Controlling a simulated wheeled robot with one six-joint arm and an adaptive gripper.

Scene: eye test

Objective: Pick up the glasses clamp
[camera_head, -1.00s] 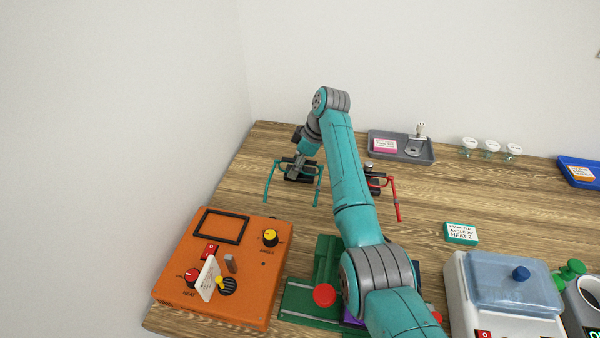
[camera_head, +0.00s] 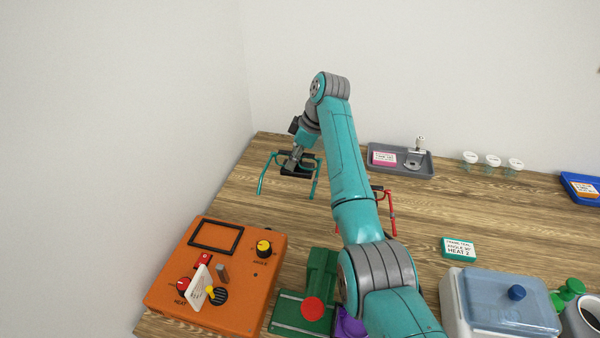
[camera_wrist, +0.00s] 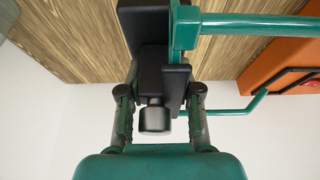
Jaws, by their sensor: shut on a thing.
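My gripper (camera_head: 291,163) is at the far left of the table in the head view. It is shut on the black glasses clamp (camera_head: 300,172), which carries a teal glasses frame (camera_head: 317,181). The clamp appears raised a little above the wooden table. In the wrist view the clamp (camera_wrist: 152,75) sits between the two fingers of my gripper (camera_wrist: 160,92), with a black knob pointing toward the palm. The teal frame (camera_wrist: 250,25) extends to the right there. The fingertips' contact is partly hidden.
A red glasses frame (camera_head: 393,212) is partly behind my arm. An orange heater box (camera_head: 235,290) stands at front left, a green device (camera_head: 318,275) beside it. A grey tray (camera_head: 425,165) and small cups (camera_head: 493,160) are at the back. The wall is close behind.

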